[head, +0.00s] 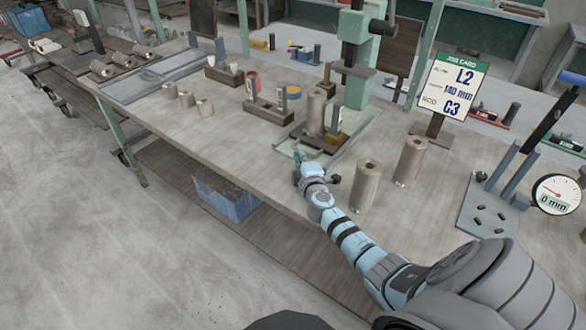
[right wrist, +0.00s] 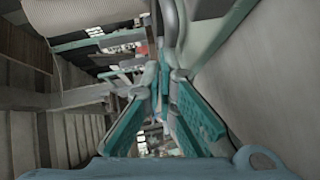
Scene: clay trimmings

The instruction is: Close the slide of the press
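The green press (head: 357,88) stands at the back middle of the workbench. Its slide (head: 318,143), a dark plate on a pale green base, sits out in front of the column. My left gripper is not in view.
Two clay cylinders (head: 367,185) (head: 410,160) stand close right of my right arm. A job card (head: 455,85) and a gauge stand (head: 500,195) are farther right. Wooden holders (head: 268,110) and small cylinders (head: 187,99) lie left. The bench front left is clear.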

